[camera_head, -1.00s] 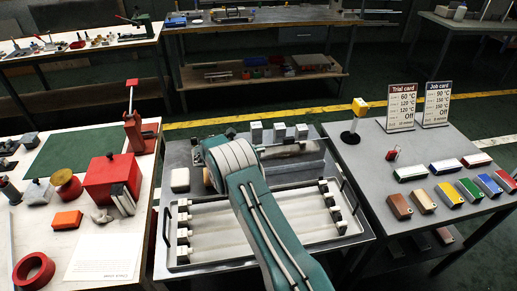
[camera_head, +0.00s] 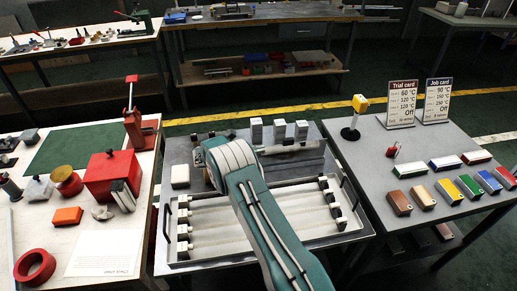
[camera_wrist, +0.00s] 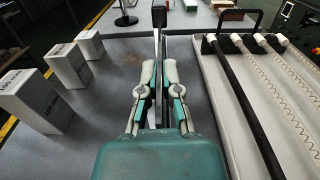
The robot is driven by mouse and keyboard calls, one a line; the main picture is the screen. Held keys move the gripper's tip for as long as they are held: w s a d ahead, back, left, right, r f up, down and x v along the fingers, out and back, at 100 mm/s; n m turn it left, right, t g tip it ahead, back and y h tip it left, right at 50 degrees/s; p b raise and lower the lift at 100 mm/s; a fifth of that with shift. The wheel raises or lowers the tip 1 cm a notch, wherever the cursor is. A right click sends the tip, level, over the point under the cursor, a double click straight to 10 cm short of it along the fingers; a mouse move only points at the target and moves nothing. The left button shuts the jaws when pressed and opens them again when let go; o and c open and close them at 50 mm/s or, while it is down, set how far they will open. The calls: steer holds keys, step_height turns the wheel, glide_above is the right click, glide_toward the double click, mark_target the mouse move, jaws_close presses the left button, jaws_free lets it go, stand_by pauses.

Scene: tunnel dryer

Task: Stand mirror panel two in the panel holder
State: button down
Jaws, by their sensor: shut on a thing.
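My gripper (camera_wrist: 158,78) is shut on a thin upright panel, seen almost edge-on in the wrist view (camera_wrist: 158,50). The panel extends forward from between the fingertips, above the grey table. In the head view a long grey reflective strip (camera_head: 294,149), likely the same panel, shows right of my arm's bend, in front of the white blocks. No panel holder can be made out with certainty.
Three white blocks (camera_head: 279,130) stand behind the strip; they line the left in the wrist view (camera_wrist: 69,65). A white tray with tubes (camera_head: 200,263) lies in front, with a dark handle (camera_wrist: 240,20) near the panel. A white block (camera_head: 180,176) stands left.

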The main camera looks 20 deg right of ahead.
steer(key=shift+f, duration=0.45)
steer(key=c, duration=0.7)
jaws_free()
steer(key=a, duration=0.4)
steer(key=w+a, duration=0.1)
steer(key=a, duration=0.3)
steer(key=w+a, duration=0.1)
steer(key=a, duration=0.3)
steer(key=shift+w+f, duration=0.1)
steer(key=shift+w, duration=0.1)
steer(key=shift+d, duration=0.1)
